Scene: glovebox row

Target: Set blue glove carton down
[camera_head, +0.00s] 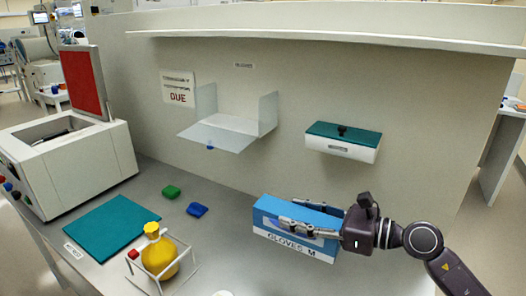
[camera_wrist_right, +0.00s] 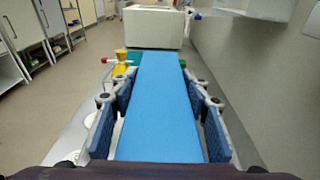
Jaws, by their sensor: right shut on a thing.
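The blue glove carton (camera_head: 283,241), a long box with a white band marked GLOVES M, is at the right of the bench in the head view. My right gripper (camera_head: 290,211) is shut on it, with one finger along each long side. In the right wrist view the carton's plain blue top (camera_wrist_right: 157,110) lies lengthwise between the two dark pads of the gripper (camera_wrist_right: 158,92). I cannot tell whether the carton's underside touches the bench. My left gripper is not in view.
A teal mat (camera_head: 112,226) lies at the bench's left. A yellow flask (camera_head: 159,258) stands in a wire frame near the front. A clear shelf (camera_head: 222,130) and teal-lidded box (camera_head: 341,147) are on the wall.

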